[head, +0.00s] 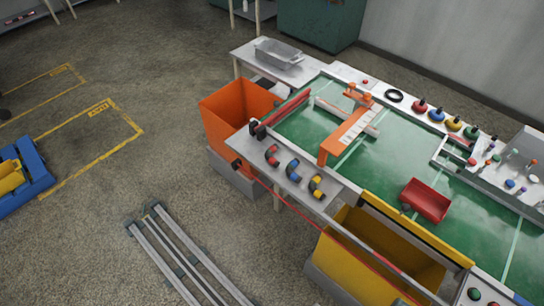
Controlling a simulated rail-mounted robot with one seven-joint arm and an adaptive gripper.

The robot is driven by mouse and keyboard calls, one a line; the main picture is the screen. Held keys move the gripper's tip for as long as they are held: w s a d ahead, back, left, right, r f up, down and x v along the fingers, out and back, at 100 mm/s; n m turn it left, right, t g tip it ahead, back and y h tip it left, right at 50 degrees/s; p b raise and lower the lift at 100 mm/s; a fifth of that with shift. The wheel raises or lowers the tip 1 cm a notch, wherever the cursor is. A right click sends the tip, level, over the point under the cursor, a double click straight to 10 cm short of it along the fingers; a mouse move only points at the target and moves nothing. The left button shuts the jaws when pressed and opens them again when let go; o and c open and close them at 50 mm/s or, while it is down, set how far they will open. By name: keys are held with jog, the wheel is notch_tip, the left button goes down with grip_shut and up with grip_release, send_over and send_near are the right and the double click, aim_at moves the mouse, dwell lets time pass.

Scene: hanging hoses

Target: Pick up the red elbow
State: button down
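The red elbow (272,155) is a short curved red pipe piece with dark ends. It lies on a light grey side shelf (244,143) along the near left edge of the green table. It is the leftmost in a row of three elbows. Beside it are a blue elbow (293,169) and a yellow elbow (316,186), with gaps between them. Nothing covers the red elbow. My gripper is not in view.
An orange bin (226,118) stands left of the shelf, and a yellow bin (372,250) stands in front of the table. A red tray (427,200) and an orange frame (345,135) stand on the green tabletop (375,165). Metal rails (182,258) lie on the floor.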

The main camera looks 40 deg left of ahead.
dwell(0.4)
jog(key=c, duration=0.8)
grip_release()
